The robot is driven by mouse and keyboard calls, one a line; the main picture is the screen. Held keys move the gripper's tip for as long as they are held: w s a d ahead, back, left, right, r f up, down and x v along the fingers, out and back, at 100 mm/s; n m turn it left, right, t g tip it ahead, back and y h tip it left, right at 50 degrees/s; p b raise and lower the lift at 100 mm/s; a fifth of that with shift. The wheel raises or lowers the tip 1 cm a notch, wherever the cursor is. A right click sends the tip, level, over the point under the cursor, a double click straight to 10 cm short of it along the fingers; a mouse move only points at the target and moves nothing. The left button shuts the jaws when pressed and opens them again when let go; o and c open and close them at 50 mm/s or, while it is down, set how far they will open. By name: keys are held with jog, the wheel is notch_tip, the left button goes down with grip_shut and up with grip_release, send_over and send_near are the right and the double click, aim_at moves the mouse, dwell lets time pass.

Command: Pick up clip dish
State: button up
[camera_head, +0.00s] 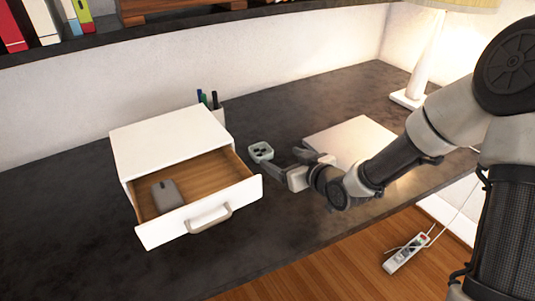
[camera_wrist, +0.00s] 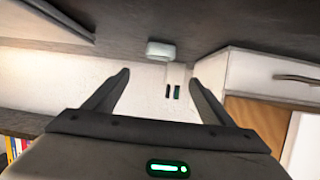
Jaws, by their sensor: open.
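The clip dish (camera_head: 261,151) is a small pale, rounded square dish with dark bits inside. It sits on the dark desk, right of the white drawer unit. In the wrist view the picture is upside down, and the dish (camera_wrist: 160,49) shows beyond the fingertips, roughly centred between them. My gripper (camera_head: 284,162) is low over the desk, just right of the dish, its fingers pointing towards it. In the wrist view the gripper (camera_wrist: 160,77) is open, with nothing between the fingers.
The white drawer unit (camera_head: 168,138) has its drawer pulled out, with a grey object (camera_head: 167,196) inside. A pen cup (camera_head: 218,112) stands behind it. A flat white item (camera_head: 352,141) lies right of my gripper. A lamp (camera_head: 427,62) stands at the back right. Bare desk lies behind the dish.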

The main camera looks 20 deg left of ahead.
jog(key=b, duration=0.1)
send_near(257, 147)
jog(key=shift+w+a+r, duration=0.1)
jog(key=shift+w+a, duration=0.2)
jog(key=shift+a, duration=0.3)
jog(key=x, duration=0.2)
jog(key=b+x, duration=0.1)
jog(key=x, duration=0.1)
jog(key=shift+f, duration=0.35)
jog(key=shift+w+a+f, duration=0.1)
jog(key=shift+w+a, duration=0.25)
jog(key=c, duration=1.2)
